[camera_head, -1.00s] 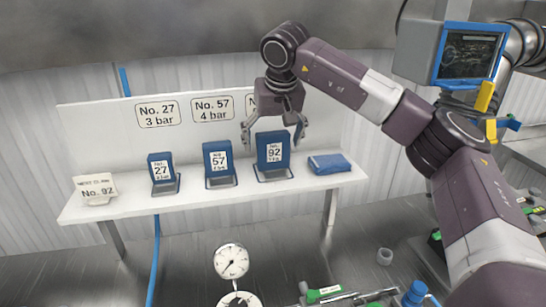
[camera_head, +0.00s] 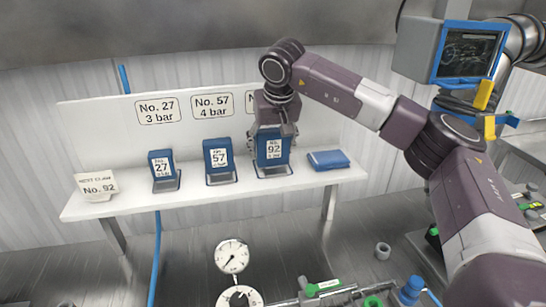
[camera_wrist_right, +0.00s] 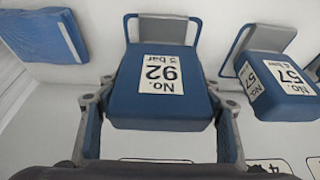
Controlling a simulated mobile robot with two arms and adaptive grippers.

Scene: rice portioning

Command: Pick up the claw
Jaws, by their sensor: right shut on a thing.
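The blue claw block No. 92 (camera_head: 272,150) stands in its metal holder on the white shelf, with a white label reading 92. My right gripper (camera_head: 272,130) is over it from above, its fingers shut on the block's sides. In the right wrist view the block (camera_wrist_right: 160,100) sits between the two grey fingers, its label upside down. A card (camera_head: 97,187) at the shelf's left end reads "Next claw No. 92". My left gripper is not in view.
Blocks No. 57 (camera_head: 218,155) and No. 27 (camera_head: 161,165) stand in holders to the left. A flat blue item (camera_head: 328,160) lies to the right. Below are a gauge (camera_head: 232,256) and a dial (camera_head: 239,298). A screen (camera_head: 468,53) is at upper right.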

